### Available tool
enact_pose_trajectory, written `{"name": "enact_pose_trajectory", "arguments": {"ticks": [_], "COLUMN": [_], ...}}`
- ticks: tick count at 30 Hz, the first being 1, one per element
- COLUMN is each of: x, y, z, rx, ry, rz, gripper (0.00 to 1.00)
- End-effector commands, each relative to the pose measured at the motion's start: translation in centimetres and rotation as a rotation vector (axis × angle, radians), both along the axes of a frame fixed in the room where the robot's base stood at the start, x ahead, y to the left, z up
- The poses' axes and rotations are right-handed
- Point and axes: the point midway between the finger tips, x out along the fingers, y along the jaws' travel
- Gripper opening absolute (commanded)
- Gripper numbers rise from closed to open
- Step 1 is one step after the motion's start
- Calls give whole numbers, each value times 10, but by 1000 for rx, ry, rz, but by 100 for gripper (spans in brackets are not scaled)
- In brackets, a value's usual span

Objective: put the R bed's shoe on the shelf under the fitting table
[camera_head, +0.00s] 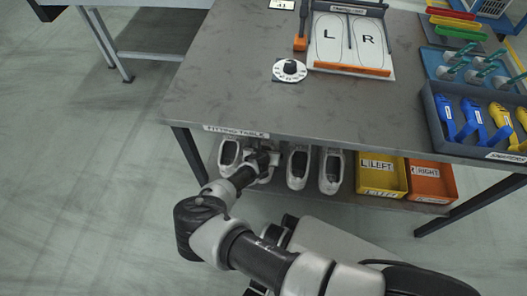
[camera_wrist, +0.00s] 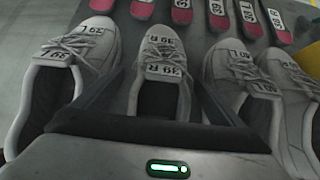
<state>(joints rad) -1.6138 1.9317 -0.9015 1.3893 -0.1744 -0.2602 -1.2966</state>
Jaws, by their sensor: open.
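The fitting table (camera_head: 230,80) has a marked L bed and R bed (camera_head: 368,42); both look bare. On the shelf (camera_head: 420,208) below stand white shoes. My gripper (camera_head: 262,165) is at this shelf, among them. In the wrist view its open fingers (camera_wrist: 160,88) lie on either side of a white shoe tagged 39 R (camera_wrist: 160,55), which sits toe away on the shelf. The frames do not show whether the fingers touch it. A shoe tagged 39 L (camera_wrist: 95,45) stands to its left.
More white shoes (camera_head: 331,170) stand to the right, close beside the gripper. A yellow LEFT bin (camera_head: 380,190) and an orange RIGHT bin (camera_head: 430,190) follow. A dark tray of blue and yellow tools (camera_head: 436,120) sits on the tabletop's right; the tabletop's left is clear.

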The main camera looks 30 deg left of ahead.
Motion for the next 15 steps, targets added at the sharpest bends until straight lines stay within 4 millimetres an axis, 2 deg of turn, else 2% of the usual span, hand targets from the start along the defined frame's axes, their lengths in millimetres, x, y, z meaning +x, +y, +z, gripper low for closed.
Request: {"name": "enact_pose_trajectory", "arguments": {"ticks": [1,6,15], "x": [-7,-33,-66], "y": [-1,-10,-21], "z": [12,39,71], "rx": [-1,-2,-1], "ry": [-1,-1,0], "rz": [1,2,1], "gripper": [91,91,91]}}
